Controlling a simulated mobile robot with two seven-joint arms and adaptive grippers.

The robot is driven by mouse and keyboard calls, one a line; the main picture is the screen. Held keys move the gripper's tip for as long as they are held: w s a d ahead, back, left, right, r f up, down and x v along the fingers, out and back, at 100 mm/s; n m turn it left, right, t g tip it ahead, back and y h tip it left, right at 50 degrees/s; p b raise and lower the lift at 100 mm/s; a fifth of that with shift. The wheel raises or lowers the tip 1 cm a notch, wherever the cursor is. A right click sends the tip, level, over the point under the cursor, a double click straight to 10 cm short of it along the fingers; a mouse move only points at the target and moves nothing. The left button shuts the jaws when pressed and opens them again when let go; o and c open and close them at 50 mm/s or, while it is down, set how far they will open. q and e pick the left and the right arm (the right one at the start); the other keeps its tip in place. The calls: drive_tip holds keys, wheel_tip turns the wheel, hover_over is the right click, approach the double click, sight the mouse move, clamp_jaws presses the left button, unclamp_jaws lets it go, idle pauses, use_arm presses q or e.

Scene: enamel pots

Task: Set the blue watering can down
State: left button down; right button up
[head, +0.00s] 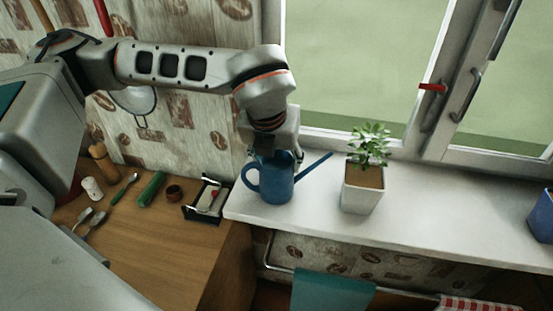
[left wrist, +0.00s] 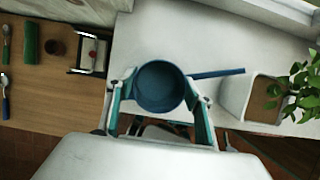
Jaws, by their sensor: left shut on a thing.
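The blue watering can (head: 276,182) is upright at the left end of the white windowsill (head: 420,215), its handle to the left and its spout to the right. I cannot tell for sure whether its base touches the sill. My left gripper (head: 274,150) reaches down over the can from above and is shut on it. In the left wrist view the gripper's fingers (left wrist: 158,100) are on either side of the can's round body (left wrist: 160,86), and the spout points right. My right gripper is not in view.
A potted plant (head: 362,185) in a white pot stands right of the can, close to the spout. A blue pot (head: 541,215) is at the far right. A wooden counter (head: 190,255) on the left holds utensils and a dark tray (head: 206,200). The sill between the plant and blue pot is clear.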

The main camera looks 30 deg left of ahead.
use_arm(q)
drive_tip(key=c, duration=0.9)
unclamp_jaws()
drive_tip(key=shift+r, duration=0.15)
drive_tip(key=b+v, duration=0.1)
drive_tip(key=v, duration=1.1)
